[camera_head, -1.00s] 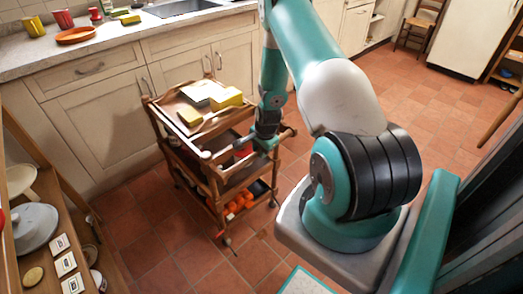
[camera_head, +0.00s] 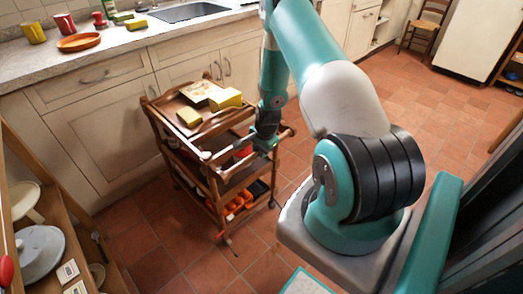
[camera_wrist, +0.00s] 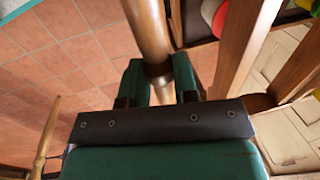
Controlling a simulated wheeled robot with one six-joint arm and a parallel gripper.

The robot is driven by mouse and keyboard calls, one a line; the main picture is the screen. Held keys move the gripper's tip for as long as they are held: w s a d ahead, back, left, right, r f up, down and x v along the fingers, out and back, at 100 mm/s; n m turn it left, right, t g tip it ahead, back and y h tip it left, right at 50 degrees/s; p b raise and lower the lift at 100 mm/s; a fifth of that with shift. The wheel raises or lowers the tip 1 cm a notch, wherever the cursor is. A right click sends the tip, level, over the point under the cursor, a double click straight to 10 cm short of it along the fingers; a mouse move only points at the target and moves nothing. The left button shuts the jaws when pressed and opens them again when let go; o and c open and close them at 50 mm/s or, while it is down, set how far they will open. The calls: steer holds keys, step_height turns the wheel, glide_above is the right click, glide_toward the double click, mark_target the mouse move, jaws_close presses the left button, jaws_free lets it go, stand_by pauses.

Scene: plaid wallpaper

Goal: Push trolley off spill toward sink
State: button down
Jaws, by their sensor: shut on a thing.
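The wooden trolley (camera_head: 222,182) stands upright on the tiled floor in front of the counter cabinets, near the sink (camera_head: 190,11). Yellow blocks (camera_head: 226,98) and a flat pale piece (camera_head: 200,90) lie on its top; orange things (camera_head: 238,202) sit on a lower shelf. My gripper (camera_head: 265,143) is at the trolley's near right side. In the wrist view my gripper (camera_wrist: 158,78) has its two green fingers closed around a round wooden bar (camera_wrist: 147,28) of the trolley. I cannot make out the spill in these views.
A wooden shelf with dishes (camera_head: 40,252) stands at the lower left, close to the trolley's left. Cabinets (camera_head: 105,140) bound the far side. Open tiled floor (camera_head: 420,110) lies to the right, with a chair (camera_head: 425,25) at the back.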

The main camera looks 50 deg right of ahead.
steer(key=shift+w+d, duration=0.15)
steer(key=shift+w, duration=0.15)
steer(key=c, duration=0.8)
jaws_free()
steer(key=s+r, duration=0.3)
steer(key=r, duration=1.4)
steer(key=shift+s+a+p, duration=0.2)
steer(key=shift+a+p, duration=0.1)
steer(key=shift+p, duration=0.1)
